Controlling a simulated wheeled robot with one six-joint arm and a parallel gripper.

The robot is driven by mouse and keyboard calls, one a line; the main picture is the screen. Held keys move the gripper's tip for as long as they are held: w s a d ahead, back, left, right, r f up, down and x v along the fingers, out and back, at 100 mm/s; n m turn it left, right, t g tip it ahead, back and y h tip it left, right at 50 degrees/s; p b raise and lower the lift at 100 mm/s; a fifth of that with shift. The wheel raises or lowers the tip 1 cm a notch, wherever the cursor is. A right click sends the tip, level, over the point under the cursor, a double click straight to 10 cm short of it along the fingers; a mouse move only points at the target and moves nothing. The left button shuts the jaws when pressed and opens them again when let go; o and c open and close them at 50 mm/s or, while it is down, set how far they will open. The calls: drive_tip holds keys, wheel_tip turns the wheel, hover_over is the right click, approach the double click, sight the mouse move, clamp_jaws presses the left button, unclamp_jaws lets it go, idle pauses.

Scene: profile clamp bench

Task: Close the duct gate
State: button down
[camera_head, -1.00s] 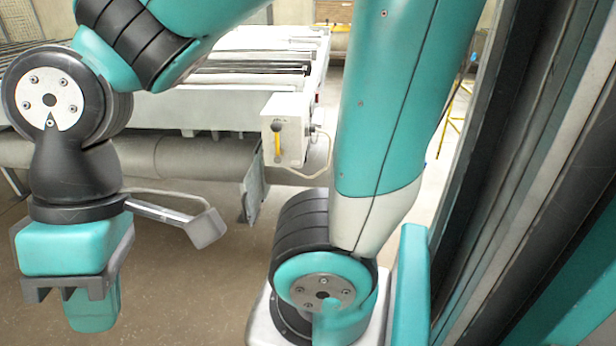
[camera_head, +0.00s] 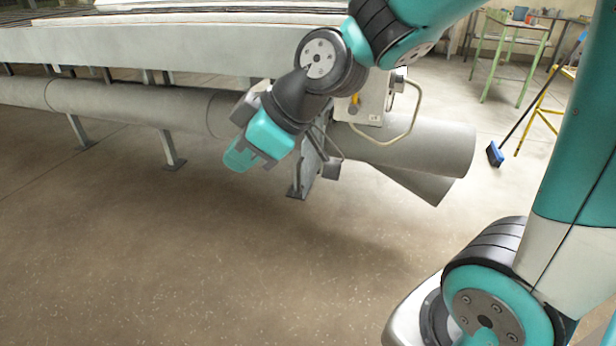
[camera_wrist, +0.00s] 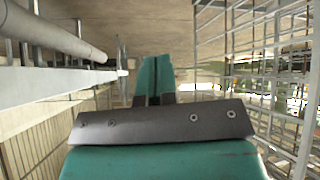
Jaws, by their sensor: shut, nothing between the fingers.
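The grey duct (camera_head: 120,106) runs low along the machine's side and passes behind my gripper to an open end at the right. A flat grey plate (camera_head: 307,170) hangs or stands at the duct beside my gripper; I cannot tell whether it is the duct gate or a support. My gripper (camera_head: 240,158) is shut and empty, tilted down to the left in front of the duct, apart from the plate in the picture. It hides part of the duct. The wrist view shows the closed teal fingers (camera_wrist: 155,80) with nothing between them, and the duct (camera_wrist: 60,35) at upper left.
The white machine (camera_head: 150,48) stands above the duct. A blue broom (camera_head: 495,154) and green stand (camera_head: 512,55) are at the right. The front floor is clear.

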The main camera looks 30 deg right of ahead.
drive_tip(key=w+d+f+n+t+b, duration=0.2)
drive_tip(key=w+d+f+t+b, duration=0.2)
drive_tip(key=w+f+b, duration=0.4)
drive_tip(key=n+t+h+b, duration=0.3)
drive_tip(key=t+h+b, duration=0.55)
drive_tip(key=b, duration=0.65)
approach(304, 151)
drive_tip(key=w+a+r, duration=0.2)
drive_tip(key=w+a, duration=0.2)
drive_tip(key=shift+w+d+g+b, duration=0.25)
drive_tip(key=shift+w+d+b, duration=0.15)
drive_tip(key=shift+w+d, duration=0.6)
drive_tip(key=shift+w+d+r, duration=0.1)
drive_tip(key=shift+w+d, duration=0.4)
drive_tip(key=shift+d, duration=0.15)
drive_tip(key=shift+w, duration=0.1)
